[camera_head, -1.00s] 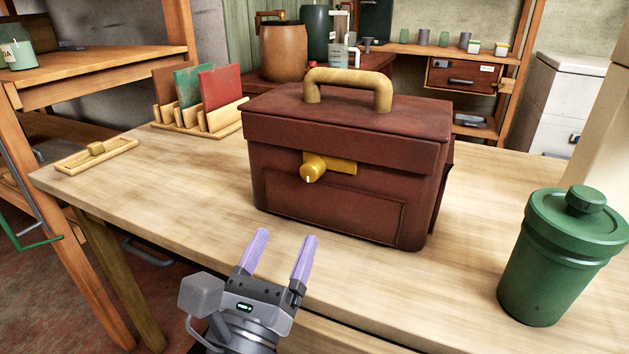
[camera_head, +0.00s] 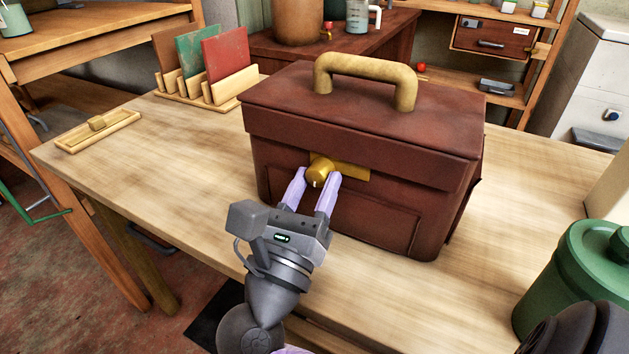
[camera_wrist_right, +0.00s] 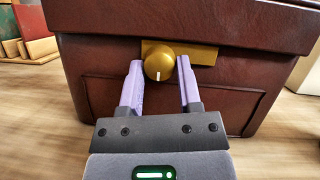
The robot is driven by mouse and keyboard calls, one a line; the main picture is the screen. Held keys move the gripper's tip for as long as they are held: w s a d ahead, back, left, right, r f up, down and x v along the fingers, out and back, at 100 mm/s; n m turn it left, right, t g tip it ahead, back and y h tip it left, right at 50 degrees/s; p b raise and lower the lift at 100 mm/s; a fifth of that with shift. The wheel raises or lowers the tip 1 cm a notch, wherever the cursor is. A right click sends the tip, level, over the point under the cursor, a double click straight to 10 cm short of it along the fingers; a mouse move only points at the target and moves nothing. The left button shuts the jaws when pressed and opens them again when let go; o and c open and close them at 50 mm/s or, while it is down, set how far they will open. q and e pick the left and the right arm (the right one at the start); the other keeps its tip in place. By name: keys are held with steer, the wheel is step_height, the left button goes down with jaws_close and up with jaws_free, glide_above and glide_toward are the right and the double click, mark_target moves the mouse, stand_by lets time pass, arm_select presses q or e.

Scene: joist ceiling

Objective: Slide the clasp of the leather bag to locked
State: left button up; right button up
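The brown leather bag (camera_head: 360,145) stands upright on the wooden table, with a tan handle (camera_head: 365,72) on its lid. Its brass clasp knob (camera_head: 319,172) sits at the left end of a brass plate (camera_head: 352,172) on the front; the knob also shows in the right wrist view (camera_wrist_right: 158,66), with a pale mark low on its face. My right gripper (camera_head: 318,178) is open, its two lilac fingers on either side of the knob. In the right wrist view a small gap shows beside the right finger; contact on the left is unclear. My left gripper is out of view.
A rack of coloured folders (camera_head: 205,72) and a small wooden tray (camera_head: 98,130) stand there. A green lidded canister (camera_head: 570,285) stands at the front right.

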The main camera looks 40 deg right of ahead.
jaws_close()
stand_by(1.0)
